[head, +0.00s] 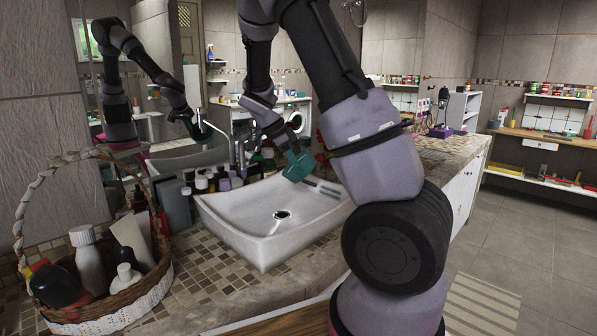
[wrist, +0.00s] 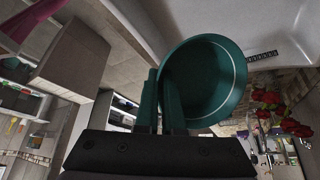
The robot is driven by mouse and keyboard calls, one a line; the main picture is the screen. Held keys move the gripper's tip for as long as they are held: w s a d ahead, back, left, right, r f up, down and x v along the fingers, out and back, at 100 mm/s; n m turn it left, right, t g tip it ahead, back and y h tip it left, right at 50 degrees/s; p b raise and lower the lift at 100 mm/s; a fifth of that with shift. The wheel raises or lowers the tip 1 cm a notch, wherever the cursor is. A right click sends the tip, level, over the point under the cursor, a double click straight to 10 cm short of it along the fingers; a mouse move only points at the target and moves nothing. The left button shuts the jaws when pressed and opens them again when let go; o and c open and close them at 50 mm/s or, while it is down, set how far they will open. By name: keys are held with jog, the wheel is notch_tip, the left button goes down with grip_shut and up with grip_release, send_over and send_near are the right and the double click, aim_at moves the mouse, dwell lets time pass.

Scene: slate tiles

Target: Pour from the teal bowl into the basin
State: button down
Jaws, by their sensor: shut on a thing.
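The teal bowl (head: 298,166) is over the back right part of the white basin (head: 235,213) in the head view, and looks tilted. My gripper (head: 284,146) comes down from above and is shut on the bowl's edge. In the wrist view the bowl (wrist: 208,80) fills the upper middle, with its round rim and inner side showing. My gripper's fingers (wrist: 162,100) are at its left edge. I cannot make out any contents in the bowl or any stream falling. The basin's drain shows and its floor looks empty.
A wicker basket (head: 145,290) with bottles stands at the front left. Several small bottles (head: 215,182) line the basin's back left side, by the faucet (head: 238,150). A mirror behind reflects my arm. Red flowers (wrist: 280,112) show in the wrist view.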

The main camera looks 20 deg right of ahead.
jog(key=t+y, duration=0.1)
jog(key=y, duration=0.1)
jog(key=r+t+y, duration=0.1)
jog(key=y, duration=0.2)
jog(key=shift+d+r, duration=0.1)
jog(key=shift+d, duration=0.05)
jog(key=shift+r+t+y, duration=0.15)
jog(key=shift+t+y, duration=0.25)
jog(key=shift+y, duration=0.35)
jog(key=shift+r+t+y, duration=0.15)
jog(key=shift+t+y, duration=0.25)
jog(key=shift+y, duration=0.35)
jog(key=shift+a, duration=0.2)
